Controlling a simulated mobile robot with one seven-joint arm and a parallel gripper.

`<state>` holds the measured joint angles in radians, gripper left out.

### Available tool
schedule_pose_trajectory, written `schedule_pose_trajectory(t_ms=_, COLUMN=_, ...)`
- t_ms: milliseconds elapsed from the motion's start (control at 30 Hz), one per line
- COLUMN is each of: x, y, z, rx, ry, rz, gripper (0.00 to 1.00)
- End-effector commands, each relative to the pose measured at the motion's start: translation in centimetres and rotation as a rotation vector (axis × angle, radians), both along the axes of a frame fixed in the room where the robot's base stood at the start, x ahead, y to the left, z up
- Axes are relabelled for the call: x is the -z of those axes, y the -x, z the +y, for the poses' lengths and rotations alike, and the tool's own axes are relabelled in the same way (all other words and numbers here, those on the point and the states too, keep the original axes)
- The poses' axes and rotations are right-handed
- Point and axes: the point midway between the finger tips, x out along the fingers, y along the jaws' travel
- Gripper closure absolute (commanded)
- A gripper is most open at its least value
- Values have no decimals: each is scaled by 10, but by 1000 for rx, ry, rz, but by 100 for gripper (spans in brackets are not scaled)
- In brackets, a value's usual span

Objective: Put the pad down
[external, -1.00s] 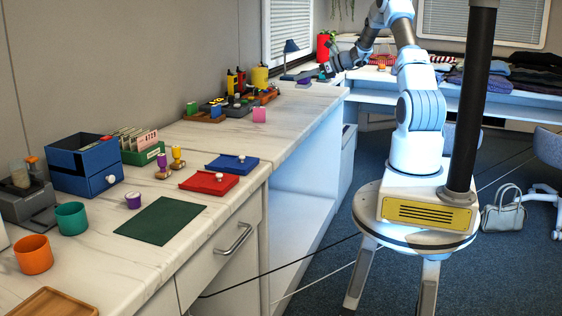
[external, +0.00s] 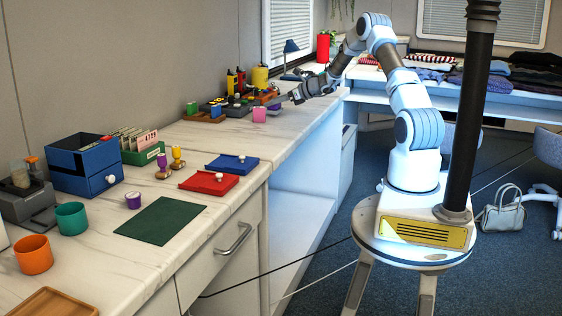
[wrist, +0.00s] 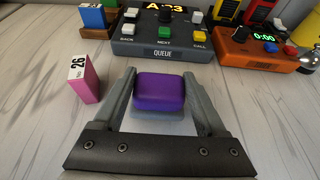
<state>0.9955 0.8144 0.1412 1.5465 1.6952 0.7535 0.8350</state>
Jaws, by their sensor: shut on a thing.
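The pad, purple on top with a grey lower part (wrist: 160,90), is between the two fingers of my gripper (wrist: 158,103) in the wrist view. My gripper is shut on it. In the external view my gripper (external: 284,101) is low over the far part of the marble counter (external: 235,128), just right of the pink block (external: 259,115). The pad is small there and partly hidden by the fingers. I cannot tell whether its underside touches the counter.
In the wrist view the pink block marked 26 (wrist: 83,77) stands left of my gripper. A dark queue console (wrist: 163,48) and an orange timer box (wrist: 262,50) stand beyond the pad. Bare counter lies between them and the pad.

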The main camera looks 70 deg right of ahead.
Motion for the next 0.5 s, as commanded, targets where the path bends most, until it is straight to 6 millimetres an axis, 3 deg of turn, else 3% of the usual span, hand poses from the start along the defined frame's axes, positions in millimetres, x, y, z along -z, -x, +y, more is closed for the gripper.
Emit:
schedule_pose_trajectory(t_ms=33, x=9, y=0, z=0, rx=0, ry=-2, rz=0, gripper=80)
schedule_pose_trajectory(t_ms=433, x=14, y=0, z=0, rx=0, ry=-1, rz=-1, gripper=80)
schedule_pose_trajectory(t_ms=467, x=13, y=0, z=0, rx=0, ry=-1, rz=-1, gripper=22)
schedule_pose_trajectory(t_ms=500, x=12, y=0, z=0, rx=0, ry=-1, rz=-1, gripper=15)
